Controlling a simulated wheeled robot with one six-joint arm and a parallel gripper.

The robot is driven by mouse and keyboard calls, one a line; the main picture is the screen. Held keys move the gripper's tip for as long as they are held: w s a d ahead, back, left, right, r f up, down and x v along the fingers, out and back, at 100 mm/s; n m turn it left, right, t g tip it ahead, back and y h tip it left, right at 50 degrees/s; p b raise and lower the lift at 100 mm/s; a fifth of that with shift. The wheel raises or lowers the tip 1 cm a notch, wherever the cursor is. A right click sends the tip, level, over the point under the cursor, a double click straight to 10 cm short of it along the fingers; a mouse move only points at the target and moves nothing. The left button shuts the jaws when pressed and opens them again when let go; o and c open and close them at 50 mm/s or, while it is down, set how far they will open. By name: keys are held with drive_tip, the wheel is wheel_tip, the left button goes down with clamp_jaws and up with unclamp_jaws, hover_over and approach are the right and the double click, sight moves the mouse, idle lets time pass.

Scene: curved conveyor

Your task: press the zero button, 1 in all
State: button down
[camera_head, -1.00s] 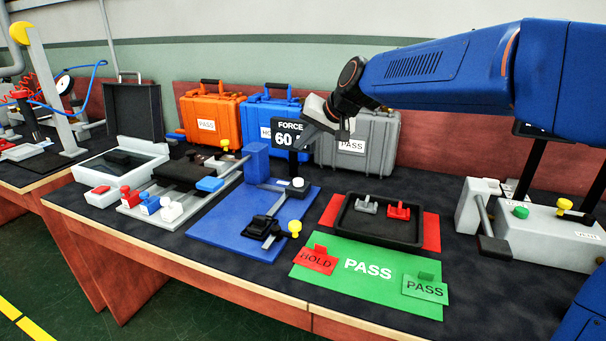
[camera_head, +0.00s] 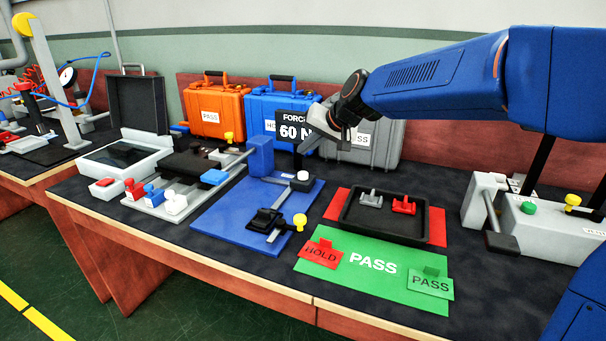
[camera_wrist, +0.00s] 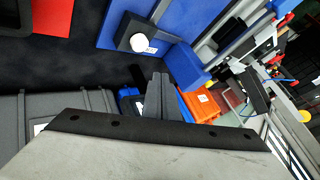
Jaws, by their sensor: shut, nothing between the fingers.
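The white round button (camera_head: 303,176) sits on a small dark block on the blue base plate (camera_head: 225,225) of the force station. In the wrist view the white button (camera_wrist: 138,42) shows with a small white label beside it, too small to read. My gripper (camera_head: 306,149) is shut and empty, above and behind the button, apart from it, just in front of the display (camera_head: 293,116) that reads FORCE 60 N. In the wrist view my closed fingers (camera_wrist: 159,78) point toward the blue station and cover a little of the table.
A blue upright block (camera_head: 261,155) stands left of the button. A black clamp with a yellow knob (camera_head: 299,221) lies in front. A black tray (camera_head: 388,232) with grey and red parts is at right. Orange, blue and grey cases (camera_head: 215,110) line the back.

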sight(306, 175)
drive_tip(key=shift+f, duration=2.2)
drive_tip(key=shift+f, duration=0.15)
idle(0.3)
drive_tip(key=shift+f, duration=0.25)
drive_tip(key=shift+f, duration=0.6)
idle(0.9)
drive_tip(key=shift+r, duration=1)
drive_tip(key=shift+r, duration=0.1)
drive_tip(key=shift+r, duration=2.4)
